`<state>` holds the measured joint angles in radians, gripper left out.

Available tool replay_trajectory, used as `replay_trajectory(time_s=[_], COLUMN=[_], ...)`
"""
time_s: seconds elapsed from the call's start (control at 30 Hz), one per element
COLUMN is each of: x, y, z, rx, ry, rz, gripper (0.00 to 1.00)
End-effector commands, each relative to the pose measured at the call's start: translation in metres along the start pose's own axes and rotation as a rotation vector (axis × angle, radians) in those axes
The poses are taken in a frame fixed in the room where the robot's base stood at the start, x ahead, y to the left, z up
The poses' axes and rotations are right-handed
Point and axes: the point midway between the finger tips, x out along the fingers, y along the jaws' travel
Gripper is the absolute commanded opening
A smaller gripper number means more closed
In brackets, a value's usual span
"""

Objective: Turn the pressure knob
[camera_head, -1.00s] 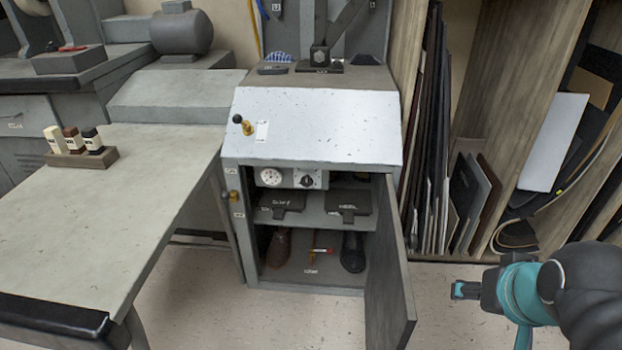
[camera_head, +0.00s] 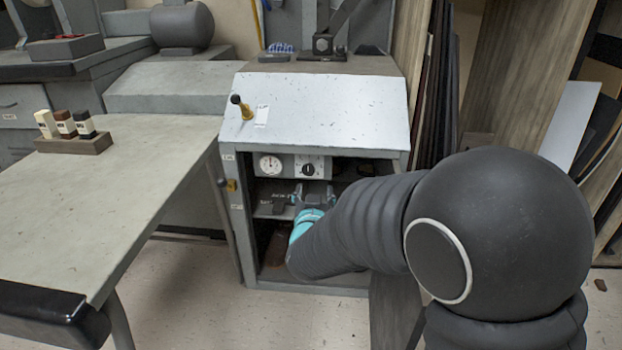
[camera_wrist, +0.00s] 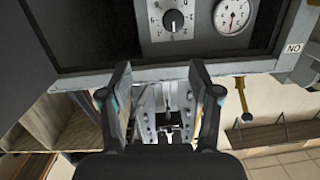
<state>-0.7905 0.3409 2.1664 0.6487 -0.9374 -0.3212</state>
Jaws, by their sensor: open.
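The pressure knob (camera_head: 308,169) is a small black round dial on a pale plate inside the open cabinet, right of a white round gauge (camera_head: 271,164). In the wrist view the black knob (camera_wrist: 173,21) is at the top, with numbers around it and a white mark on its face. The gauge (camera_wrist: 232,14) is to its right there. My gripper (camera_head: 312,191) is at the cabinet opening, just below the knob in the head view. In the wrist view my gripper (camera_wrist: 160,72) has its two fingers apart with nothing between them. The knob is beyond the fingertips, apart from them.
The cabinet's sloped top (camera_head: 320,110) overhangs the opening and carries a lever (camera_head: 242,107). The shelf (camera_head: 265,211) lies under the panel. The open door (camera_head: 392,305) stands at the right, partly hidden by my arm. A workbench (camera_head: 130,190) is at the left.

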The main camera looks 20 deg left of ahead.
Motion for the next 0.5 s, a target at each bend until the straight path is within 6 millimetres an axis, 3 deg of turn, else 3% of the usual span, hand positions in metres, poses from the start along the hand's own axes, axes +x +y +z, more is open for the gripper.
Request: replay_trajectory(time_s=[0.03, 0.2, 0.37, 0.5], x=[0.001, 0.001, 0.007, 0.026], y=[-0.011, -0.027, -0.029, -0.027], z=[0.015, 0.029, 0.031, 0.028], rx=[-0.014, -0.04, -0.045, -0.044], ry=[0.021, 0.083, 0.099, 0.1], rz=[0.005, 0.034, 0.043, 0.045], gripper=[0.63, 0.63, 0.63, 0.63])
